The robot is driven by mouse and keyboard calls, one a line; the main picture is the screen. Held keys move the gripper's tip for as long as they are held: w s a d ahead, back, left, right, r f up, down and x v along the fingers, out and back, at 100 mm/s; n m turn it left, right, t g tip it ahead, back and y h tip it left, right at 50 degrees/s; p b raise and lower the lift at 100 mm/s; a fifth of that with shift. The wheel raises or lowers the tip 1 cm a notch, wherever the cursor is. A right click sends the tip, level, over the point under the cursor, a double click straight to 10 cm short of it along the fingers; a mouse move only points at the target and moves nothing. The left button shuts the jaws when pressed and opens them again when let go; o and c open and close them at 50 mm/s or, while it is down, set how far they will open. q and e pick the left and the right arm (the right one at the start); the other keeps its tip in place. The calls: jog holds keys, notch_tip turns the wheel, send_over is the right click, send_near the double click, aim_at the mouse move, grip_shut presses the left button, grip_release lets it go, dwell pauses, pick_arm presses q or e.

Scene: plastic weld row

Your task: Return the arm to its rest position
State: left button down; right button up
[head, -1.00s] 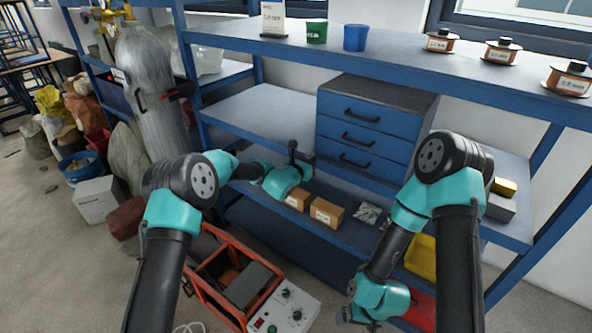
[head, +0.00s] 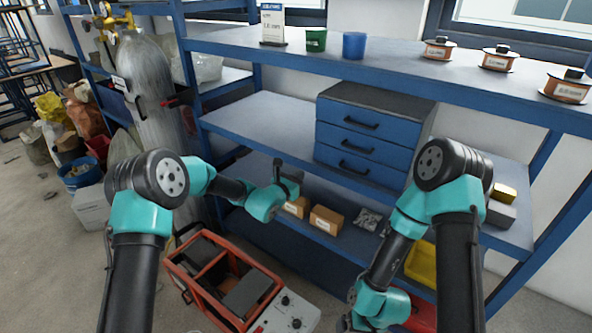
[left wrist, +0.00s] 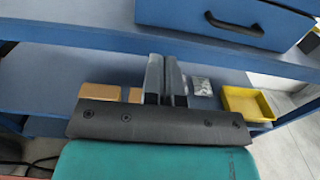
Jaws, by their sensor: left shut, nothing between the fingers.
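My left arm reaches in from the left in the head view. Its gripper (head: 286,172) hangs in the air in front of the shelf rack, beside the cardboard boxes as seen there. In the left wrist view its two grey fingers (left wrist: 164,68) lie close together, shut, with nothing between them. My right arm is bent low on the right, and its gripper (head: 350,322) is at the bottom edge of the head view. Its fingers are too small and cut off to tell their state.
The rack has an upper shelf (head: 400,76) with cups and spools. A blue drawer unit (head: 362,130) stands on the middle shelf. Below lie cardboard boxes (head: 326,219), a silvery bag (head: 367,219) and a yellow bin (head: 420,264). A red-framed machine (head: 225,280) is on the floor.

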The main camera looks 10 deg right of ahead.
pick_arm(q)
jog(key=s+a+f+m+g+y, duration=0.2)
jog(key=s+a+f+m+g, duration=0.35)
jog(key=s+f, duration=0.5)
jog(key=s+a+f+m+g+y, duration=0.1)
jog(key=s+a+f+m+g, duration=0.4)
jog(key=s+f, duration=0.55)
jog(key=s+a+f+m+g+y, duration=0.1)
jog(key=s+a+f+m+y, duration=0.1)
jog(key=s+a+m, duration=0.5)
jog(key=s+a+f+m+g+y, duration=0.1)
jog(key=s+a+f+m+y, duration=0.2)
jog(key=s+a+m, duration=0.5)
jog(key=shift+s+a+f, duration=0.8)
jog(key=shift+s+a, duration=1.35)
jog(key=shift+a, duration=1.25)
